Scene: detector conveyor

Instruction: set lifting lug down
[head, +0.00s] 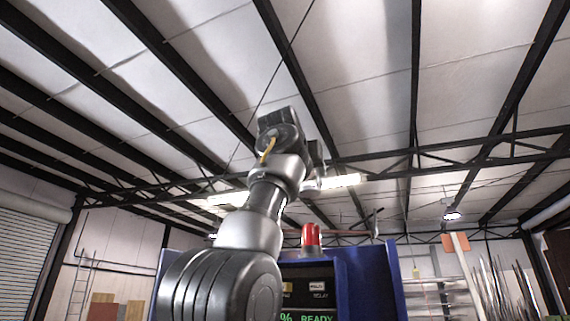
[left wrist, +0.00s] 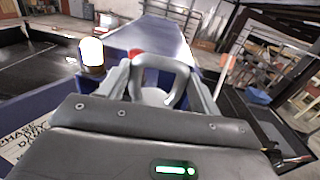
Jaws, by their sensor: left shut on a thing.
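In the left wrist view, my left gripper (left wrist: 160,88) is shut on the lifting lug (left wrist: 163,62), a grey arched loop standing up between the two fingers. The lug's lower part is hidden behind the gripper body, and I cannot tell whether it touches anything below. In the head view, my left arm rises in front of the camera; its dark wrist end (head: 278,122) is high against the ceiling. The fingers and the lug cannot be made out there. My right gripper is in neither view.
A blue cabinet (head: 366,285) with a READY display (head: 312,318) and a red beacon (head: 311,237) stands behind the arm. In the left wrist view, a glowing lamp (left wrist: 92,55) stands left of the lug. A long pale-blue surface (left wrist: 162,38) stretches away beyond it.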

